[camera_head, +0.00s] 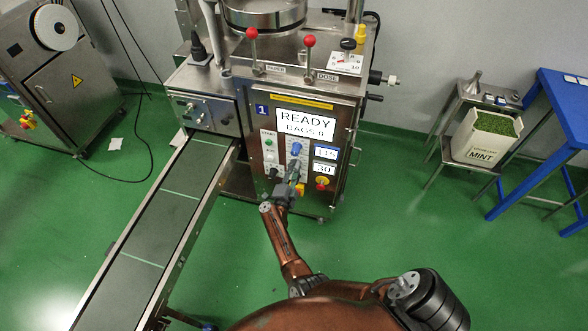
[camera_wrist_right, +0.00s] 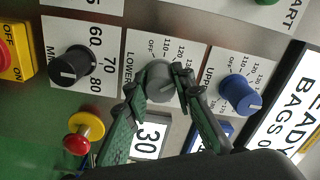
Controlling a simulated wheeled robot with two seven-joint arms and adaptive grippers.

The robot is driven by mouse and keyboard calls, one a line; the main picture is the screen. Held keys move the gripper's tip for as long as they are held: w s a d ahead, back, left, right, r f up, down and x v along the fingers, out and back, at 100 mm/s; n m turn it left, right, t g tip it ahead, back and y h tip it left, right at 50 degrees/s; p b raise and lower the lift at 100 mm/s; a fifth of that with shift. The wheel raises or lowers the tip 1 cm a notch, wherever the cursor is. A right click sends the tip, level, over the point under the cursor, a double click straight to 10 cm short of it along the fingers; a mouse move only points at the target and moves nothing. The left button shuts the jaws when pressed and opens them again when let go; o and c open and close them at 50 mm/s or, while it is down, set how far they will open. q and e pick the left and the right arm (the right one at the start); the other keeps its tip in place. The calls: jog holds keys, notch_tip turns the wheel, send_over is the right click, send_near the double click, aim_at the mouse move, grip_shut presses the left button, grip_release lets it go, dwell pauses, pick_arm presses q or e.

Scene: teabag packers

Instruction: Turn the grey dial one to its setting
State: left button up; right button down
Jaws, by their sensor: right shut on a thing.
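The grey dial (camera_wrist_right: 160,82) sits on the packer's front panel under a printed scale marked LOWER in the right wrist view. My right gripper (camera_wrist_right: 158,95) has its two green fingers closed on either side of it. Part of the dial face shows between the fingertips, with a light pointer mark. In the head view my right gripper (camera_head: 293,180) reaches the panel and hides the grey dial. My left gripper is not in view.
A blue dial (camera_wrist_right: 240,93) and a black dial (camera_wrist_right: 72,66) flank the grey one. A red button on a yellow base (camera_wrist_right: 83,132) and a small display reading 30 (camera_wrist_right: 148,139) are close by. A conveyor (camera_head: 165,215) runs left of the packer (camera_head: 318,190).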

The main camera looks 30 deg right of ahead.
jog(key=m+b, duration=0.1)
jog(key=m, duration=0.3)
jog(key=shift+f+m, duration=0.15)
jog(key=shift+m, duration=0.15)
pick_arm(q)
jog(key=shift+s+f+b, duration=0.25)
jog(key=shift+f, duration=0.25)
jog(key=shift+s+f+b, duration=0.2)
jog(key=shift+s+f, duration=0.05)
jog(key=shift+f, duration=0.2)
pick_arm(e)
jog(key=shift+m, duration=1.9)
jog(key=c, duration=1.7)
grip_release()
jog(key=shift+r, duration=0.2)
jog(key=shift+o, duration=0.2)
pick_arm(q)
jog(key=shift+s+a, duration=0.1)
